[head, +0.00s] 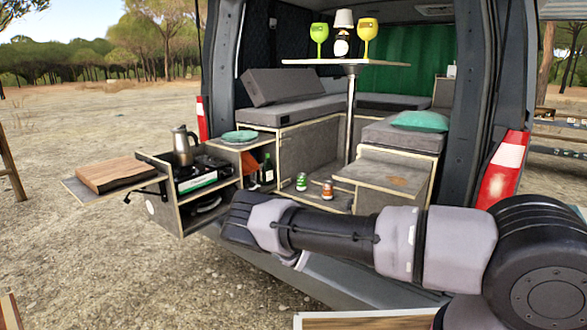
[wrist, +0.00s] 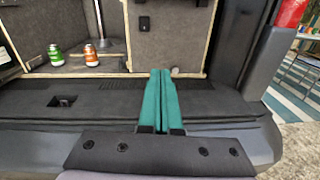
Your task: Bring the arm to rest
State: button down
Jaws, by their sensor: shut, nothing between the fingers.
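My gripper shows in the wrist view, its two teal fingers (wrist: 160,98) shut together with nothing between them. The fingers point toward the van's grey tailgate sill and the wooden cabinet front behind it. In the head view my arm (head: 370,235) reaches from the lower right leftward across the rear of the van. The gripper's fingers are hidden there behind the arm's far end.
A pull-out kitchen with a moka pot (head: 183,146) and a cutting board (head: 115,174) stands left of the arm. Two small cans, green (head: 301,181) and orange (head: 327,190), stand on the van floor behind it. A table (head: 345,65) holds two goblets and a lamp. Gravel lies open at left.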

jog(key=s+d+r+m+g+y, duration=0.1)
jog(key=s+d+r+m+g, duration=0.3)
jog(key=r+m, duration=0.35)
jog(key=s+d+r+m+g+y, duration=0.2)
jog(key=s+d+r+m+g, duration=0.3)
jog(key=r, duration=0.4)
jog(key=s+d+r+m+g+y, duration=0.1)
jog(key=s+d+r+m+g, duration=0.25)
jog(key=r+m, duration=0.4)
jog(key=s+r+m+t+y, duration=0.1)
jog(key=s+r+m+y, duration=0.25)
jog(key=s+r, duration=0.45)
jog(key=s+r+m+t+y, duration=0.1)
jog(key=s+r+m+y, duration=0.25)
jog(key=s+r, duration=0.45)
jog(key=s+a+r+m+t+y, duration=0.2)
jog(key=s+a+r+m+t, duration=0.1)
jog(key=s+r, duration=0.7)
jog(key=shift+s+r+m+t, duration=0.25)
jog(key=shift+s+m+t, duration=0.3)
jog(key=shift+s+m, duration=0.35)
